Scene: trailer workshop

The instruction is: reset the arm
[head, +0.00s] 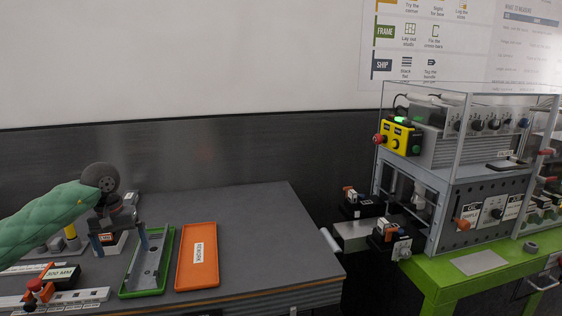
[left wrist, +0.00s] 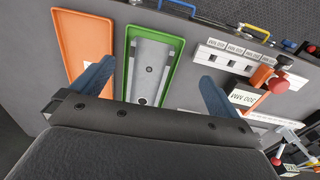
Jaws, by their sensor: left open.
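My left arm comes in from the left of the head view, in a green quilted sleeve. My left gripper (head: 122,242) points down above the left part of the grey table, its two fingers apart with nothing between them. It also shows in the left wrist view (left wrist: 155,85), with the blue-grey fingers spread. The green tray (head: 165,262) lies under and beside the gripper, with a grey metal channel piece (left wrist: 152,70) in it. My right gripper is in neither view.
An orange tray (head: 198,256) lies right of the green one. A white label strip (head: 80,300), a black block marked 300 MM (head: 62,277) and a red knob (head: 35,285) sit at the left. A glazed machine (head: 450,170) stands on a green bench (head: 440,268). The table's back right is clear.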

